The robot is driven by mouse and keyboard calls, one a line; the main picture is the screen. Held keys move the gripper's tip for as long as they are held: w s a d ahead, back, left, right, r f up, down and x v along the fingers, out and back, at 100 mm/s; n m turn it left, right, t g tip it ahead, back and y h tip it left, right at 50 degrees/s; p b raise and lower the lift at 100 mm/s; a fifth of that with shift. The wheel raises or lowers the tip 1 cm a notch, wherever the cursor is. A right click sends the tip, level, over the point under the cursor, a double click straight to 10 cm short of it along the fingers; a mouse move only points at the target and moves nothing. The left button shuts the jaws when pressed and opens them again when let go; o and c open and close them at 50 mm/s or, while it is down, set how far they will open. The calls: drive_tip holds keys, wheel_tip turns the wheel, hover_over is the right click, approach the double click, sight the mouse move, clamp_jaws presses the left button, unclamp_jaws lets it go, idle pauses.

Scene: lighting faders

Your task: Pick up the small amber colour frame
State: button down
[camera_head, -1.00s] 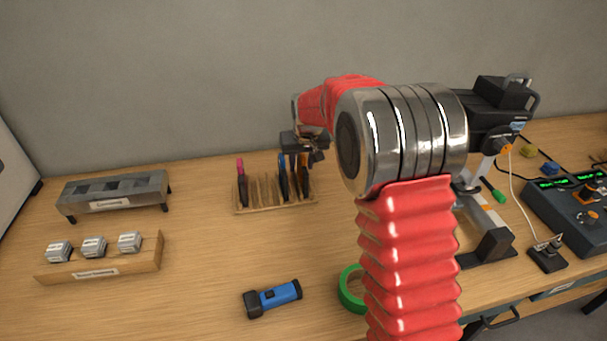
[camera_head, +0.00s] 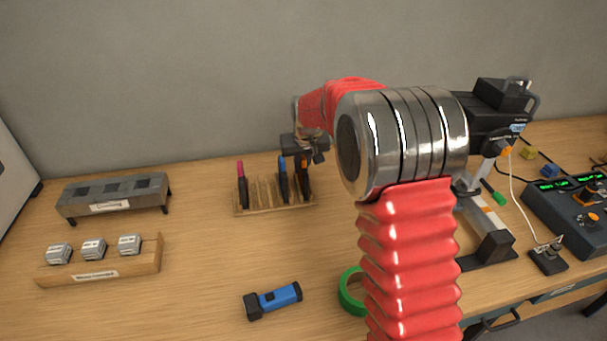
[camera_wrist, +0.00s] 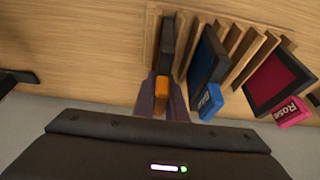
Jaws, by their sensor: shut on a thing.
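The small amber colour frame is a thin dark frame with an amber tab; in the wrist view (camera_wrist: 161,82) it stands at the left end of the wooden rack (camera_wrist: 243,42). My gripper (camera_wrist: 162,100) is shut on its tab end, a finger on each side. In the head view the amber frame (camera_head: 304,168) stands at the right end of the rack, partly hidden under my gripper (camera_head: 306,156). The blue frame (camera_wrist: 207,60) is close beside it, and the rose frame (camera_wrist: 280,82) is farther along the rack.
A grey slotted holder (camera_head: 113,194) and a wooden block with grey pieces (camera_head: 99,268) are at the left. A blue flashlight (camera_head: 273,300) and a green tape ring (camera_head: 351,291) lie in front. A control desk (camera_head: 573,212) is at the right.

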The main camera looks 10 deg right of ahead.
wheel_tip(320, 180, up, 10)
drive_tip(key=shift+f, duration=0.2)
drive_tip(key=shift+r, duration=0.25)
drive_tip(key=shift+s, duration=0.15)
idle(1.2)
